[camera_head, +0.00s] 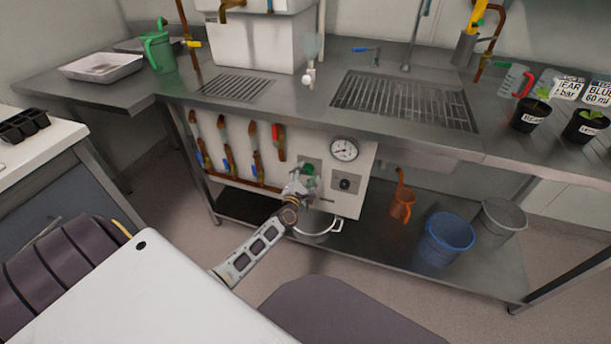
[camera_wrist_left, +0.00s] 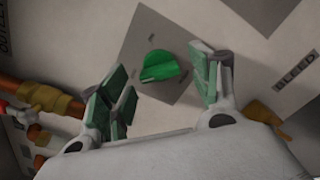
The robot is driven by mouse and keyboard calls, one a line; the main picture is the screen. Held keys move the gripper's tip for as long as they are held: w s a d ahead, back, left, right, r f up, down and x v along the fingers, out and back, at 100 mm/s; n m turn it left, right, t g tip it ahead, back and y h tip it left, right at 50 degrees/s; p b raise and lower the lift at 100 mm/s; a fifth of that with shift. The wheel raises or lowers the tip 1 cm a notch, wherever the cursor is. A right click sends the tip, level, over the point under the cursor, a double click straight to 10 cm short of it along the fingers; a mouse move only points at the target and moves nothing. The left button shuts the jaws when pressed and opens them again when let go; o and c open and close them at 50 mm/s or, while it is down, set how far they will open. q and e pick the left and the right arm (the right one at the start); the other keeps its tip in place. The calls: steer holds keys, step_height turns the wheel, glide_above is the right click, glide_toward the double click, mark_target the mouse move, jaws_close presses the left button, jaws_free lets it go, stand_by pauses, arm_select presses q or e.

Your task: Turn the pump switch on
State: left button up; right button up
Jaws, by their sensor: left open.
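A green rotary knob on a square grey plate, which looks like the pump switch (camera_wrist_left: 165,67), is on the pale panel under the bench. It also shows in the head view (camera_head: 309,169), partly behind my gripper. My left gripper (camera_head: 299,180) is in front of the panel at the knob. In the left wrist view my left gripper (camera_wrist_left: 160,76) is open, with its green-padded fingers on either side of the knob. I cannot tell whether either finger touches it. My right gripper is not in view.
A pressure gauge (camera_head: 344,149) and a black knob (camera_head: 346,183) sit to the right on the panel. Copper pipes with valve handles (camera_head: 227,143) run to the left. A brass fitting (camera_wrist_left: 60,103) is near the left finger. Buckets (camera_head: 447,238) stand on the lower shelf.

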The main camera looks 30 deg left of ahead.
arm_select(q)
steer(key=c, duration=1)
steer(key=shift+c, duration=0.2)
